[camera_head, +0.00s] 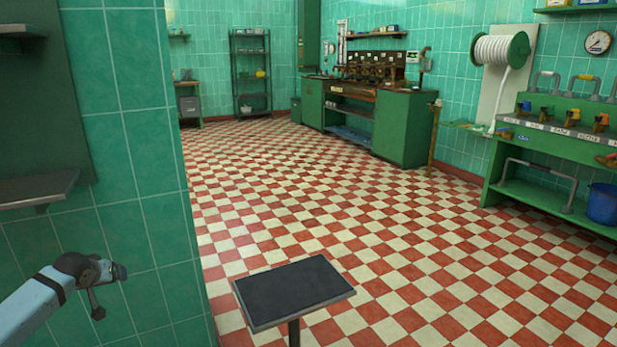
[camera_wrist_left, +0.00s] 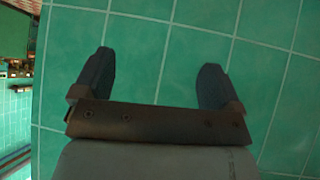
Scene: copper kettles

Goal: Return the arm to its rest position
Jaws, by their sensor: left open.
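My left arm comes in from the lower left in the head view, and its gripper (camera_head: 108,289) is in front of the green tiled wall. In the left wrist view the two dark fingers of this gripper (camera_wrist_left: 155,82) stand wide apart with only tiles between them. It is open and empty. My right gripper is in neither view.
A small dark tabletop (camera_head: 293,291) on a post stands in front, right of my left gripper. A wall shelf (camera_head: 38,189) juts out at the left above the arm. A green workbench (camera_head: 560,150) stands at the right. The checkered floor (camera_head: 330,210) between is clear.

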